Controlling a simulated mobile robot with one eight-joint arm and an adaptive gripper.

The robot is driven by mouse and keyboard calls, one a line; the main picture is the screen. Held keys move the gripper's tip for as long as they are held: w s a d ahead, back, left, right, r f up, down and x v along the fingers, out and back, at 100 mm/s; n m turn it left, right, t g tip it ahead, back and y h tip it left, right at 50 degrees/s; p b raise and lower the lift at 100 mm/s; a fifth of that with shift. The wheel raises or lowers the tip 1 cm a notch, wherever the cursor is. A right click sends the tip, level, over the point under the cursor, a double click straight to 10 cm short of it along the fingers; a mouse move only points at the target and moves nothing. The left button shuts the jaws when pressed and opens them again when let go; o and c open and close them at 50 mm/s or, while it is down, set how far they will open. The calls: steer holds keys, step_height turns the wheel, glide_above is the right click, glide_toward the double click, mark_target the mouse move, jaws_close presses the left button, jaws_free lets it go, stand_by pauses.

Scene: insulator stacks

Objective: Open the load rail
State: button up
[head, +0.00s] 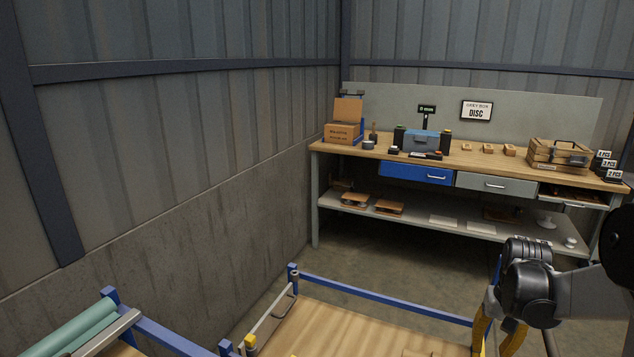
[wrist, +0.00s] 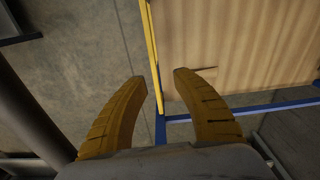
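In the wrist view a thin yellow rail (wrist: 151,52) runs along the edge of a wooden deck (wrist: 235,55) and ends near a blue corner post. I take it to be the load rail; no label shows. My gripper (wrist: 160,77) is open, its two yellow fingers spread and empty. The rail appears between and beyond the fingertips; whether they touch it I cannot tell. In the head view my gripper (head: 497,340) is at the bottom right, beside the deck (head: 365,332), with its fingertips cut off by the frame.
A blue frame bar (head: 380,294) edges the deck's far side. A grey side rail (head: 270,322) with a yellow end stands at its left. Teal rolls (head: 85,328) lie at lower left. A workbench (head: 400,158) with boxes stands against the back wall. Concrete floor between is clear.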

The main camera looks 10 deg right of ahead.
steer(key=s+a+r+n+t, duration=0.1)
steer(key=s+a+r+t, duration=0.1)
steer(key=a, duration=0.6)
steer(key=s+a+r+n+t, duration=0.2)
steer(key=s+a+r, duration=0.2)
steer(key=a, duration=0.5)
steer(key=s+a+r+n+t, duration=0.2)
steer(key=s+a+r, duration=0.2)
steer(key=a+r, duration=0.2)
steer(key=shift+a, duration=1.25)
steer(key=shift+s+a+r+n, duration=0.1)
steer(key=shift+s+a+n, duration=0.05)
steer(key=shift+a+n, duration=0.15)
steer(key=shift+c, duration=1.1)
steer(key=shift+s+a+t, duration=0.1)
steer(key=shift+t, duration=0.2)
jaws_close()
